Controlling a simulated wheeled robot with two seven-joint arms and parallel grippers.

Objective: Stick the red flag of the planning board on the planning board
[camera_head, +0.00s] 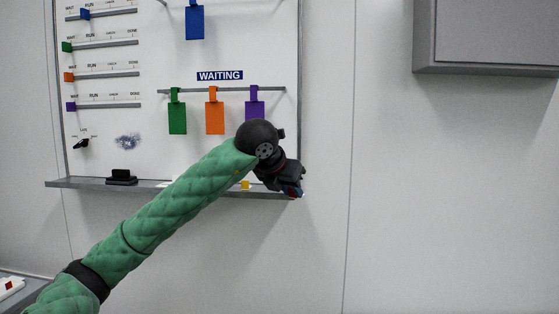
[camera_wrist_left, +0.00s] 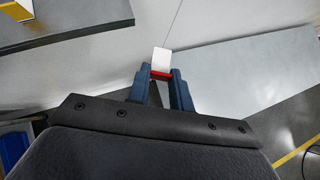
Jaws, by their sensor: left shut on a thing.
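The planning board (camera_head: 245,40) is a white board on the wall in the head view, with a grey ledge (camera_head: 65,183) along its bottom. My left gripper (camera_head: 291,190) is at the right end of this ledge, beside the board's lower right corner. It is shut on the red flag (camera_wrist_left: 161,74), a small red and white piece that shows between the blue fingertips (camera_wrist_left: 161,82) in the left wrist view. My right gripper is not in view.
Green (camera_head: 177,118), orange (camera_head: 214,118) and purple tags hang from a rail under a WAITING label (camera_head: 219,75); my wrist partly covers the purple one. Slider rows fill the board's left side. A black eraser (camera_head: 122,176) and a yellow piece (camera_head: 245,184) sit on the ledge. A grey cabinet (camera_head: 490,35) hangs at right.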

